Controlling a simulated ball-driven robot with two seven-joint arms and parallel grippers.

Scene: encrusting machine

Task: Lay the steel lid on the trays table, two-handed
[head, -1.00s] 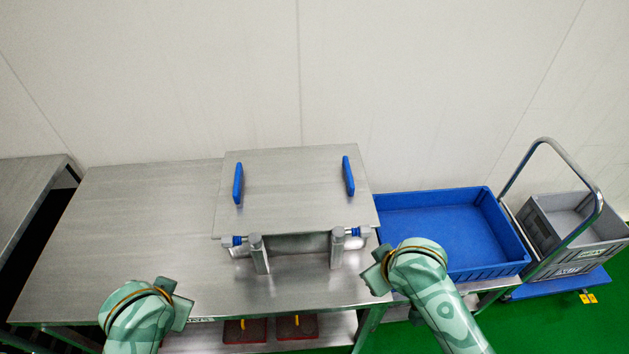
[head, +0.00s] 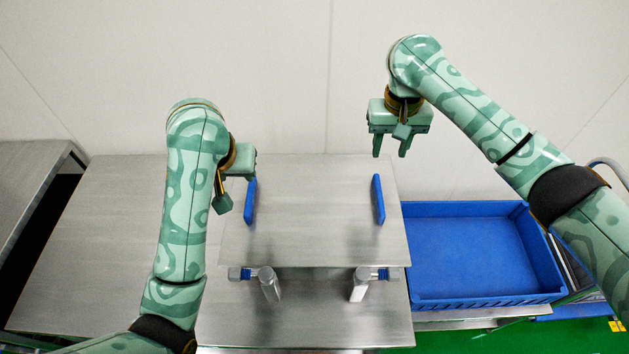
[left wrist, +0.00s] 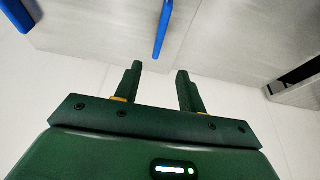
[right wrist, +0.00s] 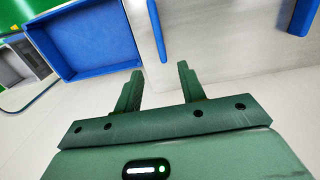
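The steel lid (head: 312,222) is a flat square plate with a left blue handle (head: 250,201) and a right blue handle (head: 379,199). It lies level over a machine on the steel table (head: 110,235); most of the machine is hidden. My left gripper (left wrist: 158,72) is open and empty, near the left handle and apart from it; its fingers are partly hidden in the head view. My right gripper (head: 390,154) is open and empty, beyond the lid's far edge near the right handle. The right wrist view shows the right handle (right wrist: 157,30) ahead of its fingers.
Two metal posts (head: 269,284) (head: 360,284) stand at the lid's near edge. A blue crate (head: 480,300) sits to the right. Another steel table (head: 28,190) stands at the far left, across a dark gap. A pale wall (head: 270,70) rises behind. The table left of the lid is bare.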

